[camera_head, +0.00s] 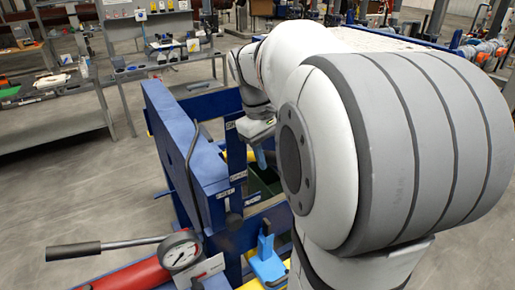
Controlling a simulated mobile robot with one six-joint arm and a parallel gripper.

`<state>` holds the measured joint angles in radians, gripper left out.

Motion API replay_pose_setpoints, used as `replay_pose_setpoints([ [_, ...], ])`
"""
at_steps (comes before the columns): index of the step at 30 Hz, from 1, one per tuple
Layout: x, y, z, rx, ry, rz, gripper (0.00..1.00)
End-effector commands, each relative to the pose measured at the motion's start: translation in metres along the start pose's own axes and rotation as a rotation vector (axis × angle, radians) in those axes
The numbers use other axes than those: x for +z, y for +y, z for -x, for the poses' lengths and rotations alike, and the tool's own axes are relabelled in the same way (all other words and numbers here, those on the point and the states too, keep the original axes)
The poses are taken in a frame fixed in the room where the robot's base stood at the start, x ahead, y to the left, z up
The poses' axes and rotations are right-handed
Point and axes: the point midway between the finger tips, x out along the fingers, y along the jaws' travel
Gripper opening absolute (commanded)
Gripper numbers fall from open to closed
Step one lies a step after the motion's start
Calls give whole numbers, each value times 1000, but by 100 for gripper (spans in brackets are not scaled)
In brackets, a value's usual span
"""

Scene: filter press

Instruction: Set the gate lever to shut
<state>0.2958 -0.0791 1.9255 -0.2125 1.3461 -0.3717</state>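My gripper (262,158) hangs at the end of my arm, over the opening of the blue press frame (172,140). One blue fingertip shows; my arm and the viewing angle hide the rest, so its opening cannot be told. Small white labels (238,176) sit on the frame just left of and below the gripper, too small to read. A bent dark bar (192,165) runs along the frame's front face, apart from the gripper; whether it is the gate lever cannot be told. No lever is clearly seen in the gripper.
A red cylinder (135,278) with a dial gauge (180,250) and a black-gripped handle (75,250) lies at front left. A blue handled part (266,262) stands at front centre. Grey workbenches (60,130) stand at back left. Floor between is clear.

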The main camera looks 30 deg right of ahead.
Motion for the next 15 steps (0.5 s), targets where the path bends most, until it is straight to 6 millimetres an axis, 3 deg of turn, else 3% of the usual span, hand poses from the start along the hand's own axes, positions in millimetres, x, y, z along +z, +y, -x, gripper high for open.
replay_pose_setpoints([
  [3,1,1,0,0,-2,-2,52],
  [10,1,2,0,1,-2,-3,52],
  [15,0,2,17,2,0,-3,52],
])
